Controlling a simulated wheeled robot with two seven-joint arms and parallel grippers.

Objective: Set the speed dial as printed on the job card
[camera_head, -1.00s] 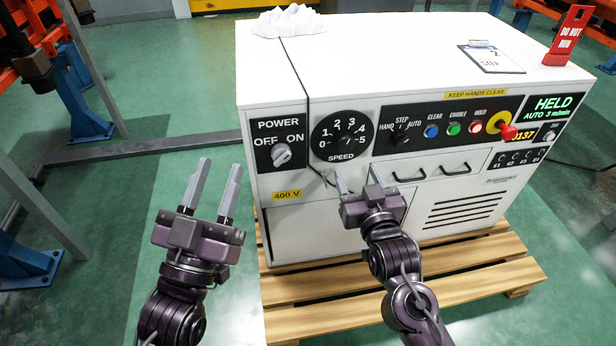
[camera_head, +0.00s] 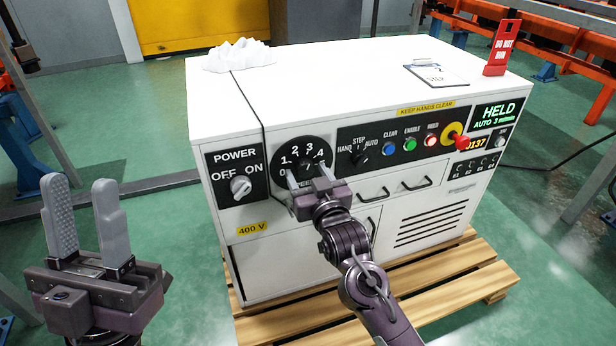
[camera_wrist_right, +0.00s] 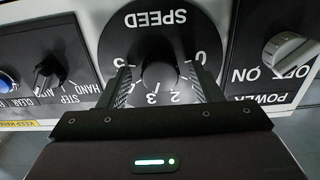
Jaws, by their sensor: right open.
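The speed dial (camera_head: 300,148) is a black round plate with white numbers on the cabinet front. Its knob is partly hidden by my right gripper in the head view. My right gripper (camera_head: 308,176) is open at the dial; in the right wrist view its fingers stand on either side of the dark knob (camera_wrist_right: 158,48). I cannot tell whether they touch it, or which number its pointer faces. My left gripper (camera_head: 82,185) is open and empty at lower left.
The power switch (camera_head: 240,186) is left of the dial. The mode selector (camera_head: 360,150), push buttons and a red stop knob (camera_head: 461,142) are to its right. The screen (camera_head: 497,114) reads HELD, AUTO. A black cable (camera_head: 250,105) runs down beside the dial. Drawer handles (camera_head: 417,184) protrude below.

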